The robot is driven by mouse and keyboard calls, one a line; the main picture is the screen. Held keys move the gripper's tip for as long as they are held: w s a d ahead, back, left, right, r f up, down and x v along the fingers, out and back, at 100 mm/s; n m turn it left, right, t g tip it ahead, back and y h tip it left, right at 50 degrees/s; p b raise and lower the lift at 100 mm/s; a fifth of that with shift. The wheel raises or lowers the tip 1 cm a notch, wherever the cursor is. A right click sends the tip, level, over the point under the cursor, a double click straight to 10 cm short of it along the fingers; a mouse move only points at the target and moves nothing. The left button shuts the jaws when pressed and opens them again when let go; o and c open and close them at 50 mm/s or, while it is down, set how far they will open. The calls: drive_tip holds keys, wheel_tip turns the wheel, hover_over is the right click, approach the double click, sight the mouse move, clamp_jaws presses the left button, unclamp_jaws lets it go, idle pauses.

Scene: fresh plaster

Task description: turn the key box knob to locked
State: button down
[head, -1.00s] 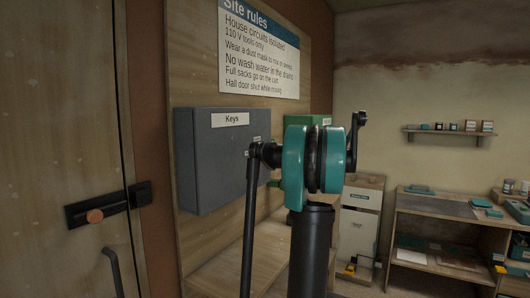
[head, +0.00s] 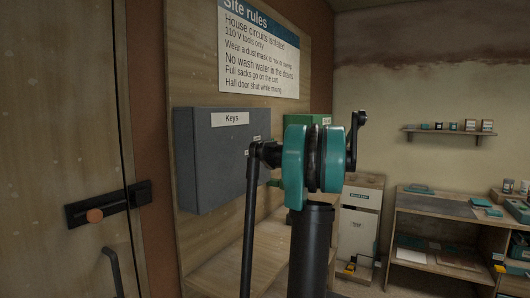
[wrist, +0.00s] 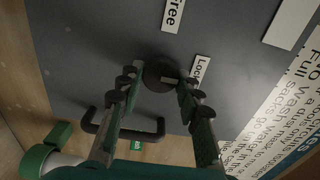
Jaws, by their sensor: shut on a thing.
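The grey key box (head: 205,165) with its "Keys" label hangs on a wooden board in the head view. Its grey face (wrist: 85,50) fills much of the wrist view. The round dark knob (wrist: 157,74) is on that face, with a pale mark at its lower right that points towards the "Locked" label (wrist: 199,69). The "Free" label (wrist: 173,14) is above the knob. My gripper (wrist: 158,80) is shut on the knob, one finger on each side. In the head view, my arm hides the knob and my fingers.
A dark bar handle (wrist: 122,128) is close to my fingers in the wrist view. A green box (head: 303,124) hangs right of the key box. A door with a latch (head: 107,207) is at the left. Shelving (head: 445,218) stands at the far right.

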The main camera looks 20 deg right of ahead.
idle(0.3)
drive_tip(key=c, duration=1.1)
unclamp_jaws()
drive_tip(key=v, duration=1.2)
drive_tip(key=shift+d, duration=0.1)
